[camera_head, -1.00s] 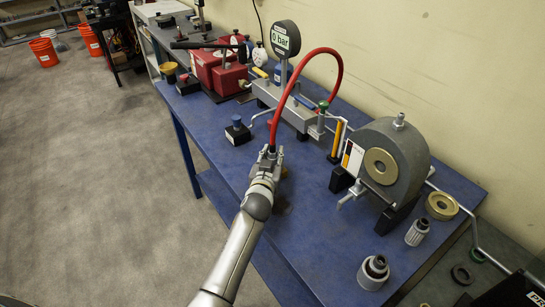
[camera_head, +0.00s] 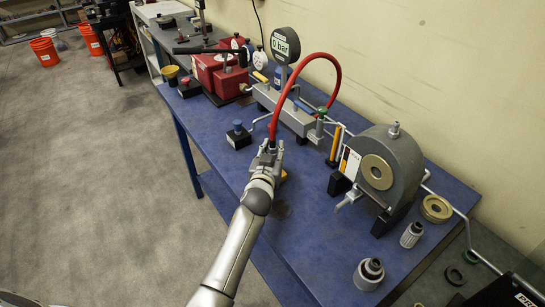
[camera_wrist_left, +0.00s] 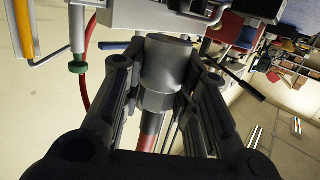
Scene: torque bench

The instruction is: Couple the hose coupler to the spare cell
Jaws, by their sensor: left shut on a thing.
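The hose coupler (camera_wrist_left: 165,65) is a silver cylinder at the end of a red hose (camera_head: 338,75). My left gripper (camera_head: 269,155) is shut on it above the blue bench; in the left wrist view the fingers lie on both sides of the coupler. The fingers mostly hide the coupler in the head view. A small yellow thing (camera_head: 284,177) shows partly behind the gripper. I cannot tell for sure which thing is the spare cell. A large grey rounded housing (camera_head: 405,160) with a brass ring stands to the right, apart from the gripper. My right gripper is not in view.
A grey manifold block (camera_head: 290,115) with a gauge (camera_head: 285,44) reading 0 bar stands behind the gripper. A blue-topped black block (camera_head: 238,135) is to its left. Two grey fittings (camera_head: 369,273) (camera_head: 411,235) and a brass ring (camera_head: 436,208) stand at the right. The bench front is clear.

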